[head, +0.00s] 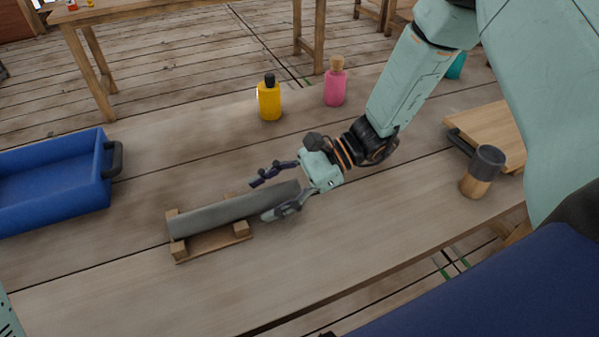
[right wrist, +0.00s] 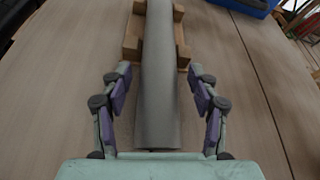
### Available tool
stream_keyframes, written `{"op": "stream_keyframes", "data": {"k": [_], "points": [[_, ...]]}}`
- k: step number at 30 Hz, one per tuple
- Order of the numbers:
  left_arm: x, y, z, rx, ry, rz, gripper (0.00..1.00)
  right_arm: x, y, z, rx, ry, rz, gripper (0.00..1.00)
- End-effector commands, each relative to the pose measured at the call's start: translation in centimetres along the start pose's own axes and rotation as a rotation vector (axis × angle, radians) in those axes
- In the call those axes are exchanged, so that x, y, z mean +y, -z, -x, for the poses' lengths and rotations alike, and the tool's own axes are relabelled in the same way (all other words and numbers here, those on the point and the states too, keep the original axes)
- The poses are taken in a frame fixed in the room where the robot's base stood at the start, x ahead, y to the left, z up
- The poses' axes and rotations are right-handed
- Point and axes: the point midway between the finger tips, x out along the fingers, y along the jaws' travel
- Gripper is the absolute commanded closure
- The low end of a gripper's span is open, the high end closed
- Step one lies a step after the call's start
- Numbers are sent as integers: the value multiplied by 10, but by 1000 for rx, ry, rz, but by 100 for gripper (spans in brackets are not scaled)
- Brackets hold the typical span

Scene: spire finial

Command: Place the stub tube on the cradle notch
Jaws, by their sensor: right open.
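The grey stub tube (head: 228,211) lies lengthwise on the wooden cradle (head: 213,244), resting along its notched blocks, with its right end sticking out past the cradle. In the right wrist view the tube (right wrist: 158,85) runs up the middle, over the cradle (right wrist: 131,45). My right gripper (head: 262,200) is open around the tube's overhanging end, one finger on each side. In the right wrist view the fingers (right wrist: 160,82) stand apart from the tube, with gaps on both sides. My left gripper is not in view.
A blue bin (head: 106,160) stands at the left. A yellow bottle (head: 269,101) and a pink bottle (head: 334,86) stand behind the gripper. A mallet-like tool (head: 481,172) and a wooden board (head: 490,128) are at the right. The bench front is clear.

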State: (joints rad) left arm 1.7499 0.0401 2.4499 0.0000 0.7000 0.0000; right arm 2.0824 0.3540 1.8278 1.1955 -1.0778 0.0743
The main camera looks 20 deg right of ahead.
Motion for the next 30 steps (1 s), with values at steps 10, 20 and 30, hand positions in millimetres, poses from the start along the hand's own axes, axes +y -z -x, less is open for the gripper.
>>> {"op": "stream_keyframes", "data": {"k": [10, 20, 30], "points": [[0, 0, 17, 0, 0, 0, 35, -2, -2, 63, -1, 7, 1, 39], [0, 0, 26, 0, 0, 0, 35, 0, -1, 99, 0, 2, 0, 39], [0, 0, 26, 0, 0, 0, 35, 0, 0, 101, 1, 0, 0, 39]]}}
